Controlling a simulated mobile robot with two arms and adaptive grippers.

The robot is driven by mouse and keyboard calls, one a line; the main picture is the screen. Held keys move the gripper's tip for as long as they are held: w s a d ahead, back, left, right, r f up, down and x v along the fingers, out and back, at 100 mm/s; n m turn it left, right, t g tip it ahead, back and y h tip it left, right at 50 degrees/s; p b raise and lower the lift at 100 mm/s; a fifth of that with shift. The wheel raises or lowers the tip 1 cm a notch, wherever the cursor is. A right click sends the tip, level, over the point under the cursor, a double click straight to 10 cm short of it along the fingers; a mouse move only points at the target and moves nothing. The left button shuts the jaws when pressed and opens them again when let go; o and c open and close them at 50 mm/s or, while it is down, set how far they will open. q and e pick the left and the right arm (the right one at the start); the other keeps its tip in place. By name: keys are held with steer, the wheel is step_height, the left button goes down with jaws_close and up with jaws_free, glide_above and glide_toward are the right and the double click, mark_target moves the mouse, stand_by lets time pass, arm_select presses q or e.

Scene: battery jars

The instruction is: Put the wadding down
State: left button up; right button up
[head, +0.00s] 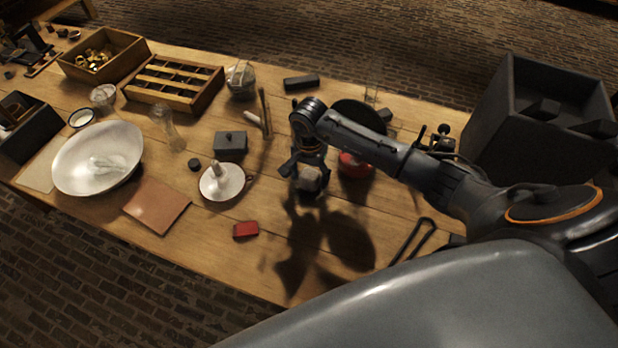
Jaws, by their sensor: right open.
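A small pale lump that looks like the wadding (310,179) is at the middle of the wooden table, right at the fingertips of my right gripper (306,172). The gripper points down and its fingers are open around or just above the lump. I cannot tell whether they touch it, or whether it rests on the table or on something dark beneath it. The gripper hides part of it. My left gripper is not in view.
A red round object (355,165) stands close right of the gripper. A white dish with a handle (222,183) and a dark lidded box (230,146) are to the left. A red block (245,230) lies near the front edge. Tongs (413,240) lie at right.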

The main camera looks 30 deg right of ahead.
mark_target(309, 174)
step_height(309, 174, up, 10)
steer(key=shift+f+b, duration=0.15)
steer(key=shift+b, duration=1.1)
steer(key=shift+s+r, duration=0.1)
steer(key=shift+r, duration=0.45)
